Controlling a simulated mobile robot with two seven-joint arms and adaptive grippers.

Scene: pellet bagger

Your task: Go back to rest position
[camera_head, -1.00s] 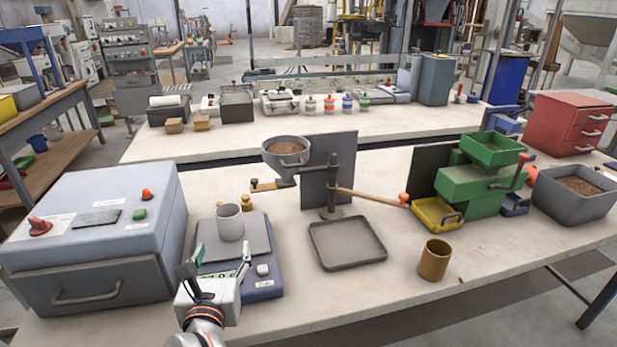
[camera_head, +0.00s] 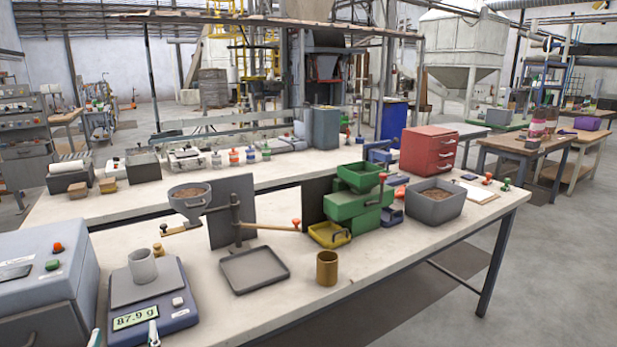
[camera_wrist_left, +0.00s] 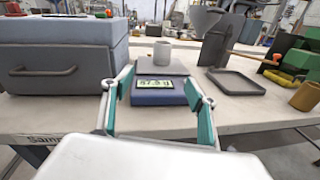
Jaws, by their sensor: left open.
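My left gripper (camera_wrist_left: 158,104) is open and empty in the left wrist view, its two teal-lined fingers spread in front of the table's front edge. In the head view only its fingertips (camera_head: 124,335) show at the bottom left, in front of the scale. The blue scale (camera_head: 180,311) reads about 87.9. A grey cup (camera_head: 142,267) stands upright on its plate, apart from my gripper; the cup also shows in the left wrist view (camera_wrist_left: 162,53). My right gripper is in neither view.
The blue-grey machine (camera_head: 40,275) with a drawer stands left of the scale. A flat tray (camera_head: 254,269), a hopper stand (camera_head: 190,200), a brass cup (camera_head: 327,268), green bins (camera_head: 355,205) and a pellet tub (camera_head: 435,203) fill the bench. Open floor lies at the right.

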